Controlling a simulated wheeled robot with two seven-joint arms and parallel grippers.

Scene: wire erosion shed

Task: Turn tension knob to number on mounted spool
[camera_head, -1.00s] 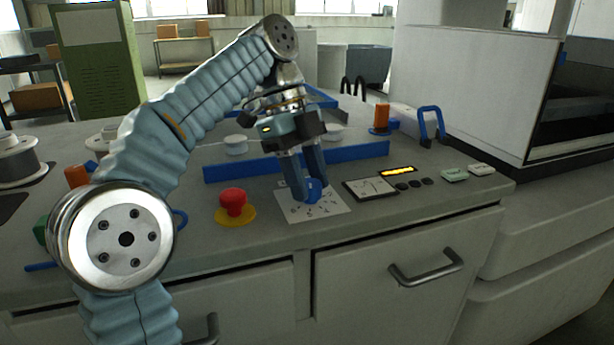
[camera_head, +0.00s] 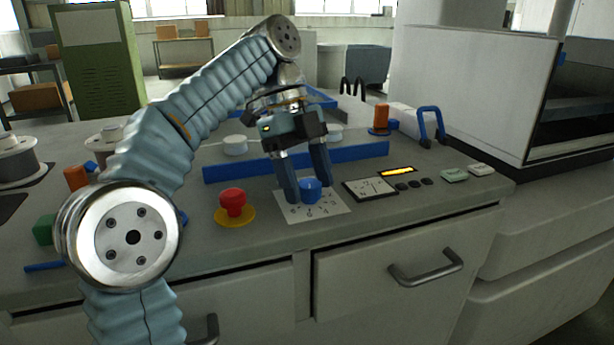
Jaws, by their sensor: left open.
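A blue tension knob (camera_head: 311,190) stands on a white card with printed numbers (camera_head: 330,208) on the bench top. My left gripper (camera_head: 308,194) points down at the knob. Its two blue fingers are spread, one at the left of the knob and one behind it toward the right. I cannot tell whether either finger touches the knob. The digits are too small to read surely. A wire spool (camera_head: 18,163) stands at the far left of the bench; I cannot tell whether it is the mounted one or see a number on it. My right gripper is not in view.
A red stop button (camera_head: 233,203) on a yellow base stands left of the card. A small panel (camera_head: 369,188) lies to its right, near a lit yellow display (camera_head: 397,171). A long blue bar (camera_head: 230,171) runs behind the card. The bench's front edge is close.

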